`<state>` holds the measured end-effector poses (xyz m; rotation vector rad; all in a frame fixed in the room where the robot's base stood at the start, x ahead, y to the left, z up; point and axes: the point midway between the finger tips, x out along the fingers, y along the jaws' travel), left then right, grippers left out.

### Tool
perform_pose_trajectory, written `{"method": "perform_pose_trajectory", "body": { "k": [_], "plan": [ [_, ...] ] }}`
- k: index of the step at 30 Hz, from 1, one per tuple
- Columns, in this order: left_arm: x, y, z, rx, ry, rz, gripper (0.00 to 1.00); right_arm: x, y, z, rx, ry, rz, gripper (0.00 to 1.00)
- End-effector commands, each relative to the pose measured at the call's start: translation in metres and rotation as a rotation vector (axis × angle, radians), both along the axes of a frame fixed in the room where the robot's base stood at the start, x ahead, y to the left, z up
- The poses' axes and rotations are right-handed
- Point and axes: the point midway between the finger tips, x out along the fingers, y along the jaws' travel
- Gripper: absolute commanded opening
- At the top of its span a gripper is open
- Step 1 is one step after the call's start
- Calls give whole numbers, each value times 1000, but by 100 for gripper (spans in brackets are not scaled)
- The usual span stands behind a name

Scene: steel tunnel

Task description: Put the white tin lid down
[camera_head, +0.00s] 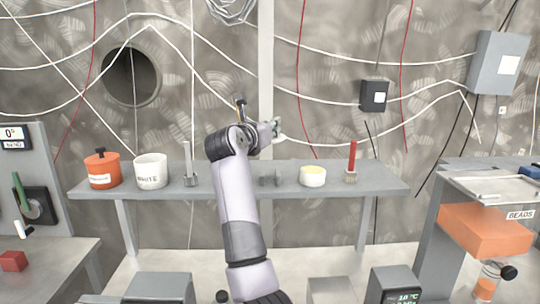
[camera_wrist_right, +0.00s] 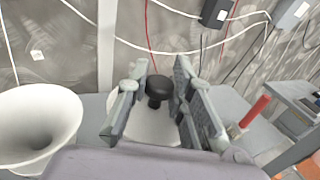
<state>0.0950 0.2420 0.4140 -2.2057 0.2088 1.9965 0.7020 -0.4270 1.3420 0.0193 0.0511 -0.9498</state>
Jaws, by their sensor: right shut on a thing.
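The white tin lid (camera_wrist_right: 150,125) shows in the right wrist view as a pale disc with a black knob (camera_wrist_right: 158,90). My right gripper (camera_wrist_right: 157,78) is shut on the knob, one finger on each side. In the head view my right gripper (camera_head: 272,130) is above the middle of the grey shelf, largely behind my own arm; I cannot make out the lid there. The white tin (camera_head: 151,172), labelled WHITE, stands uncovered on the shelf to the left. A white open vessel, likely this tin, shows at left in the wrist view (camera_wrist_right: 38,120). My left gripper is not in view.
Small grey pieces lie near the middle. Bare shelf shows between these things.

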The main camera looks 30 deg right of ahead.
Motion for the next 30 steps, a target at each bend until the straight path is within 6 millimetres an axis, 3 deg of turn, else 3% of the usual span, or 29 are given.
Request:
{"method": "perform_pose_trajectory", "body": {
  "k": [5, 12, 18, 30],
  "plan": [
    [-4, -2, 8, -2, 5, -3, 40, 0, 0, -35, -3, 2, -1, 0],
    [-9, -9, 11, -10, 12, -7, 40, -1, -1, -53, -1, 0, -2, 0],
    [-9, -10, 17, -11, 12, -6, 40, 0, -1, -81, -3, 2, -1, 0],
    [-9, -8, 12, -9, 11, -4, 40, 0, 0, -90, 0, -1, 0, 0]
  ]
}}
